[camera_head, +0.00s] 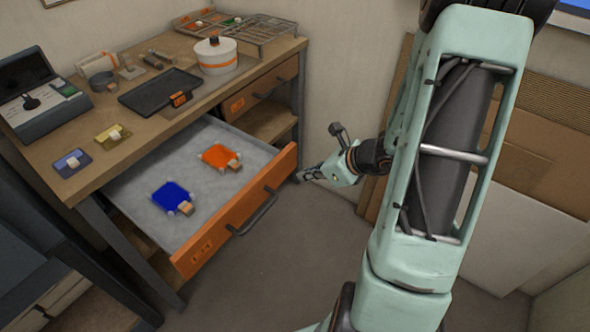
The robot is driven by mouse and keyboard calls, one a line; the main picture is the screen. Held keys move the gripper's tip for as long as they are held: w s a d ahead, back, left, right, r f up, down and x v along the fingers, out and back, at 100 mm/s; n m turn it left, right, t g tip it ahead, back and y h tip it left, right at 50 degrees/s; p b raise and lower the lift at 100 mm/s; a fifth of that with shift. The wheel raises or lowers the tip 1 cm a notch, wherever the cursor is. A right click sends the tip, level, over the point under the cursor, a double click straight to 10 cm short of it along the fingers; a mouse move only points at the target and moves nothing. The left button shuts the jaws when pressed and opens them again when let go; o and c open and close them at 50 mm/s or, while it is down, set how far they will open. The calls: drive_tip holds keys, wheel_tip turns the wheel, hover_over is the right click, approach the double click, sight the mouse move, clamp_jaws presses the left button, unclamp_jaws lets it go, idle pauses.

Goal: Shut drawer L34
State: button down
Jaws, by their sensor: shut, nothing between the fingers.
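A wide drawer (232,219) with an orange front stands pulled far out of the wooden workbench. Its front carries a dark bar handle (255,214) and a small label (203,244) that is too small to read for certain. Inside on the grey floor lie a blue square piece (172,198) and an orange square piece (219,157), each with a tan tab. My gripper (305,174) is shut and empty. It is just right of the drawer front's far right corner, and I cannot tell whether it touches it.
The bench top (150,135) holds a black tray (160,92), a white round pot (215,55), a wire rack (262,30) and a grey device (38,95). A second drawer (262,88) is shut. Cardboard sheets (540,130) lean on the right wall. Floor before the drawer is clear.

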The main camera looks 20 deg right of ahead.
sight(286, 169)
drive_tip(key=shift+w+a+r, duration=0.1)
drive_tip(key=shift+w+a, duration=0.45)
drive_tip(key=shift+w, duration=0.2)
drive_tip(key=shift+w+a+r, duration=0.1)
drive_tip(key=shift+w+a, duration=0.45)
drive_tip(key=shift+w, duration=0.15)
drive_tip(key=shift+w, duration=0.1)
